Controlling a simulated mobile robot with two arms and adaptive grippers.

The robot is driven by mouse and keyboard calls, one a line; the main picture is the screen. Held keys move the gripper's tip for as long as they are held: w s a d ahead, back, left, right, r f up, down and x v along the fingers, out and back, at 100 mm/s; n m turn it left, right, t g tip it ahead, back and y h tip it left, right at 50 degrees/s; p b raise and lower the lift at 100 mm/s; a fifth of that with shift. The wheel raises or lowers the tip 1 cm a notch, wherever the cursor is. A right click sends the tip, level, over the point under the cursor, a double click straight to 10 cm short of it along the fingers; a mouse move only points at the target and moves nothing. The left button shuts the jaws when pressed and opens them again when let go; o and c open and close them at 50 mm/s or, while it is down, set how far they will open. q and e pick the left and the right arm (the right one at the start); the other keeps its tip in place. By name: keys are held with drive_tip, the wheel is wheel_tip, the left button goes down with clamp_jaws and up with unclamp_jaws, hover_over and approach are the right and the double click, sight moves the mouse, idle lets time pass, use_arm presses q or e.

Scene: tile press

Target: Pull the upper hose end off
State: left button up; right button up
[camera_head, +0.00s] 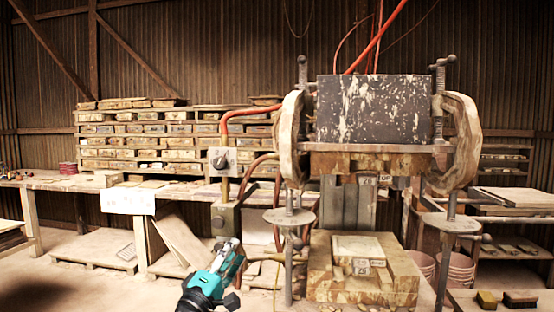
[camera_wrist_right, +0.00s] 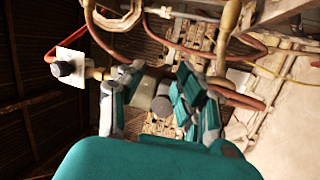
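An orange hose (camera_head: 236,113) bends down to the top of a grey control box with a black knob (camera_head: 222,161); this knob box also shows in the right wrist view (camera_wrist_right: 69,68). A darker red-brown hose (camera_head: 258,162) curves down to the fittings below it, around a valve block (camera_head: 224,217). My right gripper (camera_head: 235,252) is just below that block. In the right wrist view my right gripper (camera_wrist_right: 160,80) has its fingers apart, with a grey round part (camera_wrist_right: 163,106) seen between them; I cannot tell whether they touch it. My left gripper is out of view.
The press with its dark plate (camera_head: 374,110) stands to the right of the fittings, its lower block (camera_head: 325,283) near the front. A long workbench (camera_head: 60,180) and stacked tile trays (camera_head: 165,135) lie behind on the left. The floor at front left is clear.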

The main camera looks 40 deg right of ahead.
drive_tip(key=s+r+m+g+h, duration=0.3)
drive_tip(key=r+m+g+h, duration=0.1)
drive_tip(key=r, duration=0.7)
drive_tip(key=p, duration=0.6)
approach(278, 160)
drive_tip(key=x, duration=0.8)
drive_tip(key=shift+r, duration=0.25)
drive_tip(key=shift+w+d+r+p, duration=0.1)
drive_tip(key=shift+d+r+p, duration=0.2)
drive_tip(key=shift+d, duration=0.35)
drive_tip(key=shift+c, duration=0.2)
drive_tip(key=shift+f, duration=0.1)
clamp_jaws()
